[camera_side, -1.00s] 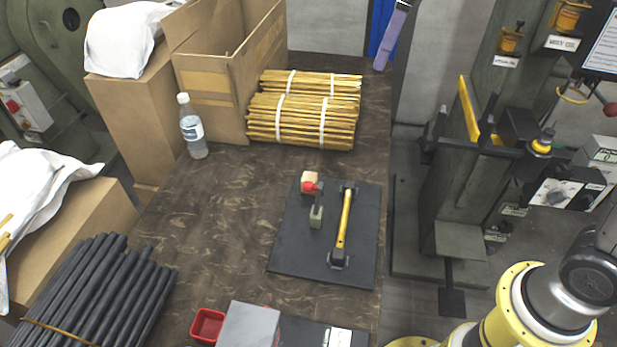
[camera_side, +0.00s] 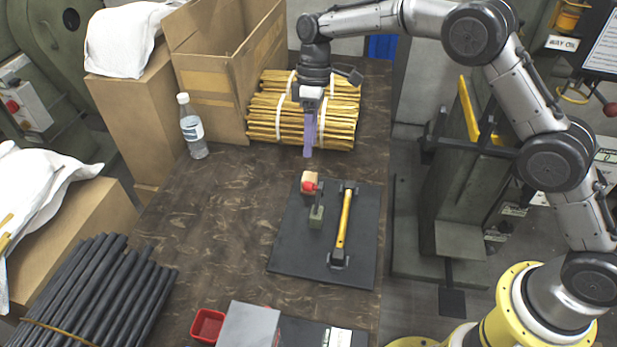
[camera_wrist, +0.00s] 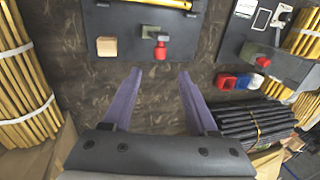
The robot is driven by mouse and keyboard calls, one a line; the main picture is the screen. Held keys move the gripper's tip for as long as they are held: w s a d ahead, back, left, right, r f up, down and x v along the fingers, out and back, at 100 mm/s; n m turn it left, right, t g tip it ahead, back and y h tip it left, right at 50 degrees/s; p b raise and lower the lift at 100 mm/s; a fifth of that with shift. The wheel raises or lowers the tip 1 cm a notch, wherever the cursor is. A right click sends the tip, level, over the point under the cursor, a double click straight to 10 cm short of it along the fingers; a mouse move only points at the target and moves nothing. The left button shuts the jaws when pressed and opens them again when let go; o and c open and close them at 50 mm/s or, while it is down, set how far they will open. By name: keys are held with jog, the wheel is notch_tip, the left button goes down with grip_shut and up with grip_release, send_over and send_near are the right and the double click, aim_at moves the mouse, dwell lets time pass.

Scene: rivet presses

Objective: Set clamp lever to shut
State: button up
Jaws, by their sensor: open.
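A small lever with a red knob (camera_side: 309,186) stands on a dark plate (camera_side: 290,255), with a grey-green block (camera_side: 316,217) at its near end. The red knob (camera_wrist: 161,53) and the block (camera_wrist: 150,32) also show in the wrist view. The lever's arm is seen from above and its exact angle is hard to tell. My gripper (camera_side: 308,152) has purple fingers and hangs above the table, behind the knob and in front of the bundled sticks. In the wrist view my gripper (camera_wrist: 160,75) is open and empty, its fingers apart from the knob.
A wooden block (camera_wrist: 107,47) is beside the knob. A yellow bar with black ends (camera_side: 343,225) lies right of the lever. Bundled sticks (camera_side: 270,125), a bottle (camera_side: 193,130), a red tray (camera_side: 207,325) and a grey box (camera_side: 248,325) surround clear table on the left.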

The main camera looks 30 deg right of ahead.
jog(key=x, duration=1)
grip_shut()
dwell(1.2)
